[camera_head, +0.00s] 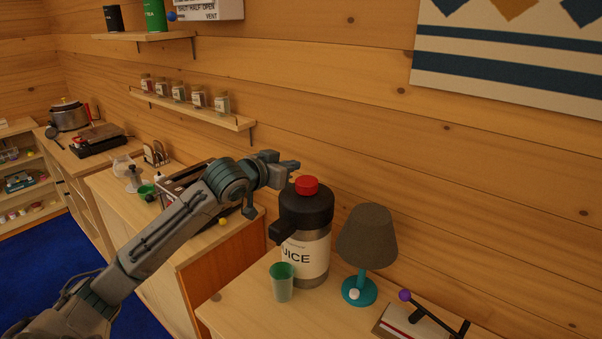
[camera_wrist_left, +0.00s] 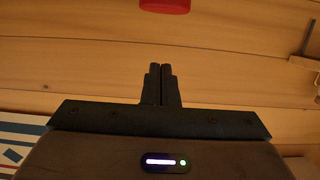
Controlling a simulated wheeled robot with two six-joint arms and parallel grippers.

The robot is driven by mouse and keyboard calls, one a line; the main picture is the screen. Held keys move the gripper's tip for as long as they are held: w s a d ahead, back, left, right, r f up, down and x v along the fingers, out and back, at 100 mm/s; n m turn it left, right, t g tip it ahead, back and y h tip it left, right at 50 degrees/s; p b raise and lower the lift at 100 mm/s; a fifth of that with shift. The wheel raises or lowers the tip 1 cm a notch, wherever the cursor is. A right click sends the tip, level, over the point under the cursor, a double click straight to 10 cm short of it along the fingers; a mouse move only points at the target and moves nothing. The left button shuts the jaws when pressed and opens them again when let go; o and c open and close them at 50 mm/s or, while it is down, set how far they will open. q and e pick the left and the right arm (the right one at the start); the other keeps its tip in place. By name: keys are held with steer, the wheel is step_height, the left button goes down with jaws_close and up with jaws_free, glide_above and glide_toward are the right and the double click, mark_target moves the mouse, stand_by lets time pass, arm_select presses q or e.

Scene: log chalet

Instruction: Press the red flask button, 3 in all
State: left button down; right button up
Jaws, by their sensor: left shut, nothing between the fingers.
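The juice flask (camera_head: 305,240) stands upright on the wooden counter, with a black top, a spout to the left and a label reading "UICE". Its red button (camera_head: 307,185) is on top; in the left wrist view the red button (camera_wrist_left: 165,5) shows at the top edge, partly cut off. My left gripper (camera_head: 294,164) is shut and empty, beside the flask's top, a little above and left of the red button in the head view. In the left wrist view the fingers (camera_wrist_left: 161,70) are together, apart from the button. My right gripper is not in view.
A green cup (camera_head: 282,283) stands under the spout. A lamp (camera_head: 367,240) stands just right of the flask, and a device with a purple-knobbed lever (camera_head: 405,296) is farther right. The log wall is close behind. A shelf with spice jars (camera_head: 195,108) hangs at left.

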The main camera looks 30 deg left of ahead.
mark_target(300, 185)
arm_select(q)
steer(key=p+x, duration=0.2)
steer(key=x, duration=0.2)
steer(key=shift+w+r, duration=0.1)
steer(key=shift+w, duration=0.05)
step_height(300, 185, down, 3)
steer(key=shift+r+p, duration=0.2)
steer(key=shift+p, duration=0.55)
steer(key=shift+f+p, duration=0.3)
steer(key=shift+f, duration=0.6)
step_height(300, 185, down, 3)
steer(key=shift+r+b, duration=0.2)
steer(key=shift+b, duration=0.45)
steer(key=shift+r, duration=0.15)
